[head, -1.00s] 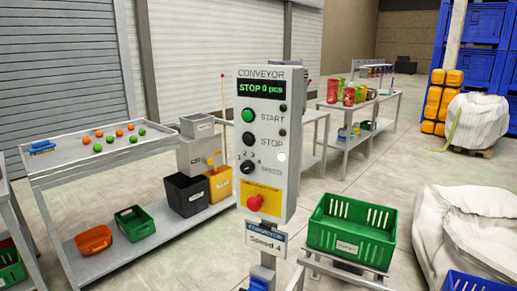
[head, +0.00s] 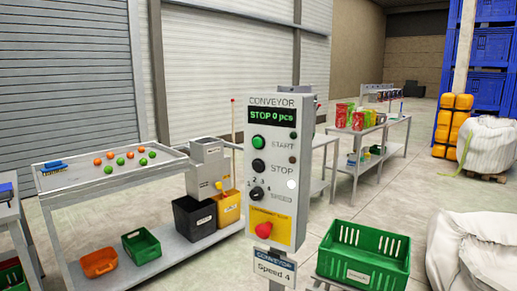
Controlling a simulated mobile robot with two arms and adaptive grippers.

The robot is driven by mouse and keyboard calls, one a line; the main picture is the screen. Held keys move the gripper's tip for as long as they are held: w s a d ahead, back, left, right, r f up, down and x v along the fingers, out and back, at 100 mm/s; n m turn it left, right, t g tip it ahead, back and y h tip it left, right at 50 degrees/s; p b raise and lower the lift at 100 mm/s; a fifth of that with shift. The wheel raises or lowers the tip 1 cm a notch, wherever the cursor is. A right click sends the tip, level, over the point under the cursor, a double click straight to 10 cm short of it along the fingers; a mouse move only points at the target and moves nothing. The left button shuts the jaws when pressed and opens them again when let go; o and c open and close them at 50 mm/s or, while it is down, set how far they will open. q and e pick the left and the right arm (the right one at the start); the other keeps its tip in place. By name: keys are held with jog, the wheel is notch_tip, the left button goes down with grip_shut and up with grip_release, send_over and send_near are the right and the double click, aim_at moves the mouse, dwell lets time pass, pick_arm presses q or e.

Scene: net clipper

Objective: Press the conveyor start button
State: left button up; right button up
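The conveyor control box (head: 274,172) stands upright on a post in the middle of the head view. Its green START button (head: 259,143) is near the top left of the panel, under the display (head: 275,115), which reads "STOP 0 pcs". Below START are the black STOP button (head: 258,166), a speed knob (head: 257,193) and a red emergency button (head: 264,230) on a yellow plate. A sign (head: 274,268) under the box reads "Conveyor Speed 4". Neither of my grippers shows in the head view.
A grey table (head: 110,180) with orange and green balls stands at left, with bins on its lower shelf. A green crate (head: 363,252) stands right of the post. White sacks (head: 472,240) are at the right edge. Open floor lies beyond the crate.

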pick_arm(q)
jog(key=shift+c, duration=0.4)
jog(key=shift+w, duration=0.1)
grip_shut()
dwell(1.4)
